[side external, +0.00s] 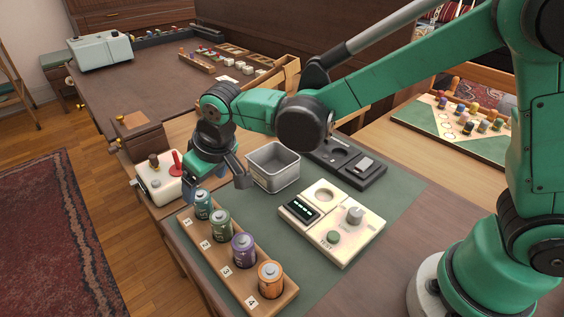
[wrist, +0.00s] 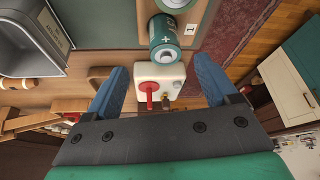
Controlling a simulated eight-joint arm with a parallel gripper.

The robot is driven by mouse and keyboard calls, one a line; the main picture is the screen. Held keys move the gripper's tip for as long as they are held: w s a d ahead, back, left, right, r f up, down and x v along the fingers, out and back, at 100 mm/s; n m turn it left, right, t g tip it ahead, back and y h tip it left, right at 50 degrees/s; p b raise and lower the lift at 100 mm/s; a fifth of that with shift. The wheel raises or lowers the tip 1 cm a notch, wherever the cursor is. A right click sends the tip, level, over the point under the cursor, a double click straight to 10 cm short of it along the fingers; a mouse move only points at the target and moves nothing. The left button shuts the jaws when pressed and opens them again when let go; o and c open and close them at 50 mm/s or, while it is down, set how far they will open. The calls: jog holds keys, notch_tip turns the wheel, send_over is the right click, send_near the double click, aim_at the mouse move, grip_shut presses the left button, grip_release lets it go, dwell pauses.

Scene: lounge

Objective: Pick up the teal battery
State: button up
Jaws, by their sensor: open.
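The teal battery (side external: 203,205) stands upright in slot 1, at the far end of a wooden rack (side external: 238,272). In the wrist view the teal battery (wrist: 165,40) shows at upper middle, with its plus mark visible. My gripper (side external: 215,182) is above and beside the teal battery, pointing down with its fingers apart. In the wrist view my gripper's (wrist: 162,64) blue fingers stand wide to either side, and the battery appears just past the gap between their tips. Nothing is held.
Green (side external: 221,224), purple (side external: 243,249) and orange (side external: 270,279) batteries stand in the rack. A white box with a red lever (side external: 158,182) is behind it. A metal bin (side external: 273,168) and a cream tester (side external: 332,222) are to the right. Green mat lies bare between rack and tester.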

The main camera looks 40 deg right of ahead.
aim_at(200, 195)
jog(key=shift+w+a+f, duration=0.2)
jog(key=shift+a+f, duration=0.2)
jog(key=shift+f, duration=0.2)
jog(key=shift+x, duration=2.5)
grip_shut()
